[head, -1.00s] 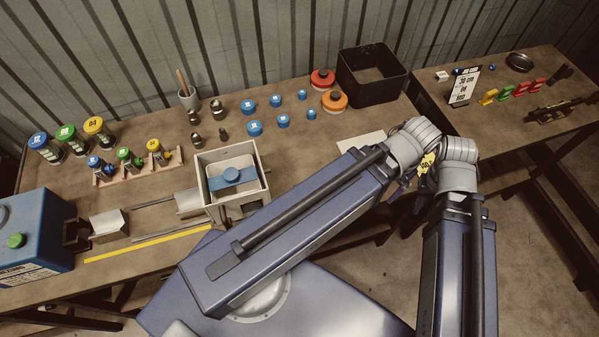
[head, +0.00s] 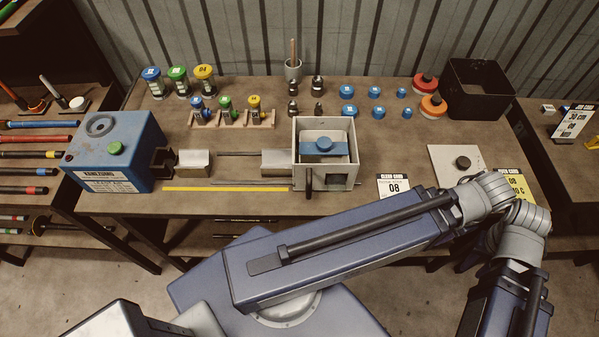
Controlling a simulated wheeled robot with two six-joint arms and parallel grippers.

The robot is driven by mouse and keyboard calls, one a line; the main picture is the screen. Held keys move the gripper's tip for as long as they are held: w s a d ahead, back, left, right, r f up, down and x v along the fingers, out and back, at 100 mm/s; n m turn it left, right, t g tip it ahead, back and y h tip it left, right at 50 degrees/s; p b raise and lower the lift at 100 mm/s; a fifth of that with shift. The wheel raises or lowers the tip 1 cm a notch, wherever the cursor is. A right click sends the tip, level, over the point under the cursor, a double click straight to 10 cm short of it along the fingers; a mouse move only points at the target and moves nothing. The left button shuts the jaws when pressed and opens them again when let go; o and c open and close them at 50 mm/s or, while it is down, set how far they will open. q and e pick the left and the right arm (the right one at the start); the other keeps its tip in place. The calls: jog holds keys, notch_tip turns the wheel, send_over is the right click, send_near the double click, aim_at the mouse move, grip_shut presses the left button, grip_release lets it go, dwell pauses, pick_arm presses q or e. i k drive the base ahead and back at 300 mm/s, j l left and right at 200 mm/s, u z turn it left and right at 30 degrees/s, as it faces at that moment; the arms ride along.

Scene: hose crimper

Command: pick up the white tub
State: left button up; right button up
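A pale tub (head: 325,135) with a blue bar (head: 324,146) across it sits inside a light grey open-topped box (head: 299,172) near the middle of the bench. The box's walls hide the tub's lower part. My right arm crosses the lower right, in front of the bench. The fingers of my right gripper cannot be made out there, and I see nothing held. The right arm is clear of the tub. My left gripper is out of the picture.
A blue machine (head: 115,150) with a green knob stands at the left. Capped bottles (head: 178,82) and a small rack (head: 230,122) are behind. Blue caps, orange-red lids (head: 433,107) and a black bin (head: 478,90) stand back right. A yellow strip (head: 225,189) lies along the front.

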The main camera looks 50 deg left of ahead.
aim_at(316, 146)
jog(key=k+u, duration=0.1)
jog(key=k, duration=0.75)
jog(key=u, duration=1.45)
jog(key=l, duration=0.4)
jog(key=k+l+u, duration=0.1)
jog(key=l, duration=0.25)
jog(key=k+l+u, duration=0.1)
jog(key=l, duration=0.3)
